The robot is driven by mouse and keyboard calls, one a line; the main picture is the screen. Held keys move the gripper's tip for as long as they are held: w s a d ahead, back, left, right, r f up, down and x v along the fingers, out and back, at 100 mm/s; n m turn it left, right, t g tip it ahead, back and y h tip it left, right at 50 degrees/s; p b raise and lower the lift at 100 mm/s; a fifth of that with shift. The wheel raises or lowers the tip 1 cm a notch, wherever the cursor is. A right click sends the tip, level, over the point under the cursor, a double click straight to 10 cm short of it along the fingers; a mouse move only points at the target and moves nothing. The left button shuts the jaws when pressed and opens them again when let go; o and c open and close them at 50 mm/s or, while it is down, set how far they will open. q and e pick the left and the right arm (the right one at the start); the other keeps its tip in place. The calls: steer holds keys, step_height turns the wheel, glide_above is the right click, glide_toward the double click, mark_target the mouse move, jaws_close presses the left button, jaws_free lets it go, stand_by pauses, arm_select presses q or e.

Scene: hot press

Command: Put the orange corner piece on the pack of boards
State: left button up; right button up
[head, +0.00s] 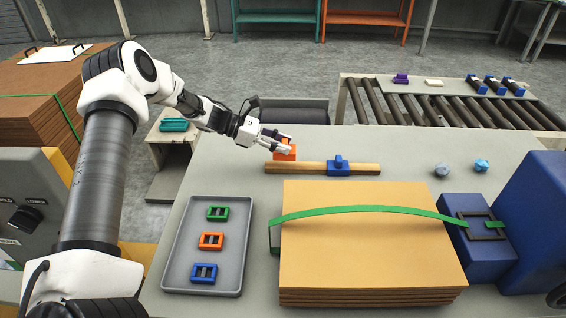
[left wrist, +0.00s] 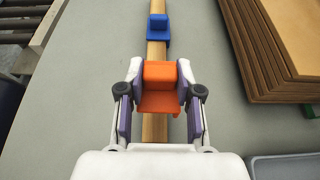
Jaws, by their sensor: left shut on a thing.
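The orange corner piece (head: 284,154) is between the fingers of my left gripper (head: 289,144), which is shut on it. In the left wrist view the piece (left wrist: 160,98) lines up with a wooden bar (left wrist: 155,128). I cannot tell whether it rests on the bar or is just above it. The pack of boards (head: 370,235) lies at the front middle of the table, with a green strap (head: 350,208) arched over its top. The pack (left wrist: 262,60) also shows at the upper right of the left wrist view. My right gripper is not in view.
A blue corner piece (head: 338,168) sits on the wooden bar. A grey tray (head: 180,250) holds green, orange and blue buckles. A blue strapping device (head: 475,250) stands right of the boards. A roller conveyor (head: 440,107) runs behind.

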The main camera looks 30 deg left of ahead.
mark_target(280, 166)
arm_select(q)
step_height(280, 166, down, 5)
steer(key=shift+s+a+r, duration=0.15)
steer(key=shift+r, duration=0.05)
steer(key=shift+f, duration=0.3)
steer(key=shift+f, duration=0.1)
steer(key=shift+f, duration=0.15)
steer(key=o, duration=1)
